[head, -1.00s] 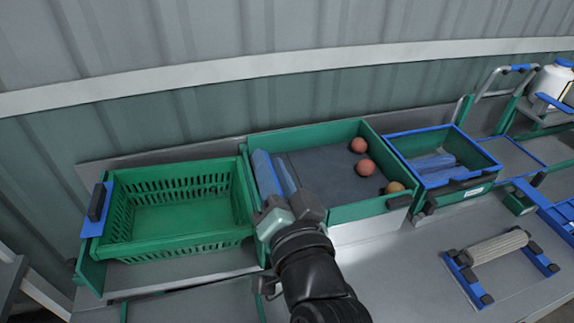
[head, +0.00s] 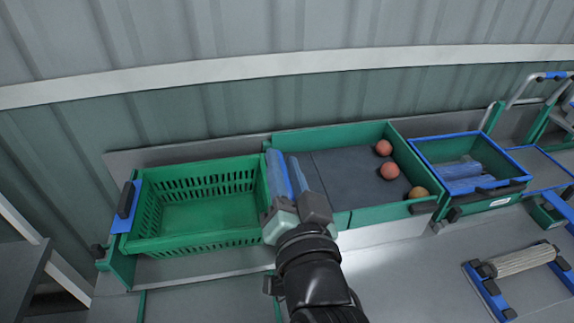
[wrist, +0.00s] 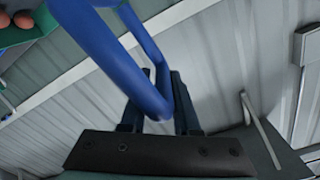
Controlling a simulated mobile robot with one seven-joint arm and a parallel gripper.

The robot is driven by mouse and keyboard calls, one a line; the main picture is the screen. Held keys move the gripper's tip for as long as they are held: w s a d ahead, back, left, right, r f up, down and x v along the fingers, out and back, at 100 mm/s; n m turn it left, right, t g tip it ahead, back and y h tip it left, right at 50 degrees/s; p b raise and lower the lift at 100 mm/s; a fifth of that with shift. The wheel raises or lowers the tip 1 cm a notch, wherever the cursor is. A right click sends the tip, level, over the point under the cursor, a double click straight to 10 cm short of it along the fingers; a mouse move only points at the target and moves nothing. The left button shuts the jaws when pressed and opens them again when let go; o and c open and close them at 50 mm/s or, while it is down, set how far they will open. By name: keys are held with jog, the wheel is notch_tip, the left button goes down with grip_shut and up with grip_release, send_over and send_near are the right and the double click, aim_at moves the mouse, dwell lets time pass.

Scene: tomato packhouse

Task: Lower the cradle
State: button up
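A green slatted crate (head: 205,238) sits in a low green frame (head: 122,262) at the left in the head view; this frame looks like the cradle. A blue plate with a dark grip (head: 125,200) is at its left end. My gripper (head: 298,208) is at the near left end of the green-walled tray, just right of the crate. Blue bars (head: 279,178) stand at its fingertips. In the wrist view a bent blue bar (wrist: 152,80) passes between my two dark fingers (wrist: 157,115). Whether they press on it is unclear.
The tray (head: 375,213) holds several round red and orange fruits on a dark floor. A blue-rimmed green bin (head: 480,205) stands to its right. A pale roller on blue brackets (head: 525,260) lies at the right front. A corrugated wall closes the back.

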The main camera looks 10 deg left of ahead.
jog(key=o, duration=0.3)
jog(key=shift+s+a+f+y, duration=0.3)
jog(key=shift+a+f, duration=0.1)
jog(key=shift+a, duration=0.25)
jog(key=shift+w, duration=0.1)
jog(key=shift+d+r, duration=0.1)
jog(key=shift+r, duration=0.15)
jog(key=shift+s+d+f, duration=0.1)
jog(key=shift+s+d, duration=0.1)
jog(key=shift+s, duration=0.1)
jog(key=shift+p+v, duration=2.05)
jog(key=shift+v, duration=4.05)
